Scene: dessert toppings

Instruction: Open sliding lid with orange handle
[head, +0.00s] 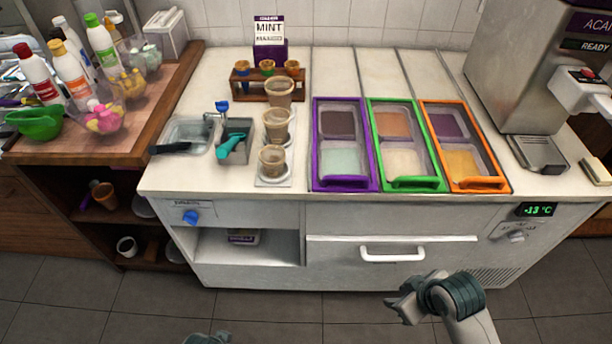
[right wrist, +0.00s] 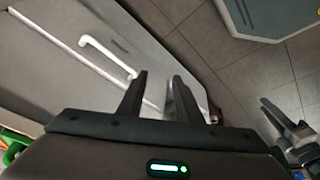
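The orange-framed sliding lid (head: 425,125) lies over the rightmost well in the white counter. Its orange handle (head: 482,185) is at the front edge of the frame. Purple and yellow contents show through the clear panel, and the lid looks closed. My right gripper (head: 395,305) is low in front of the cabinet, below and left of the orange handle, and touches nothing. Its two fingers (right wrist: 158,95) stand apart and empty in the right wrist view. My left gripper (head: 207,339) is mostly cut off at the bottom edge; it also shows at the right of the right wrist view (right wrist: 288,125).
A green lid (head: 418,183) and a purple lid (head: 346,185) sit left of the orange one. A steel machine (head: 515,65) stands at the back right. The drawer's white handle (head: 392,255) sticks out in front. Cups (head: 272,160) stand farther left.

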